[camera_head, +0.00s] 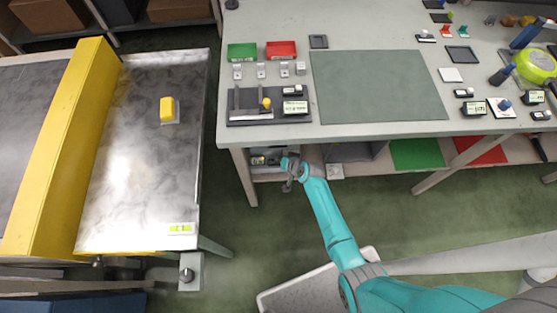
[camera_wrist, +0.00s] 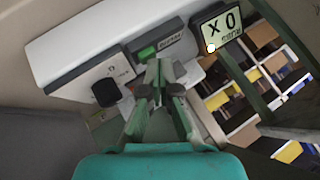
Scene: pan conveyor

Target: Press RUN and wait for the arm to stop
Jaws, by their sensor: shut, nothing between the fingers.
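In the wrist view, a light control panel (camera_wrist: 88,52) carries a green button (camera_wrist: 147,53) beside a small dark label whose text is too small to read surely. A black knob (camera_wrist: 106,92) sits on a plate to its left. A display (camera_wrist: 221,26) at the panel's right end shows a 0 and an X. My gripper (camera_wrist: 160,70) is shut and empty, its tips just below the green button in the picture; I cannot tell whether they touch it. In the head view my gripper (camera_head: 290,170) is at the workbench's front edge, by the dark unit (camera_head: 262,160) underneath.
The workbench (camera_head: 270,20) holds a grey mat (camera_head: 375,85), green (camera_head: 242,51) and red (camera_head: 281,49) trays, and several small devices. At left, a metal table (camera_head: 135,190) with a yellow frame (camera_head: 65,150) bears a yellow block (camera_head: 167,108). Open floor lies between the tables.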

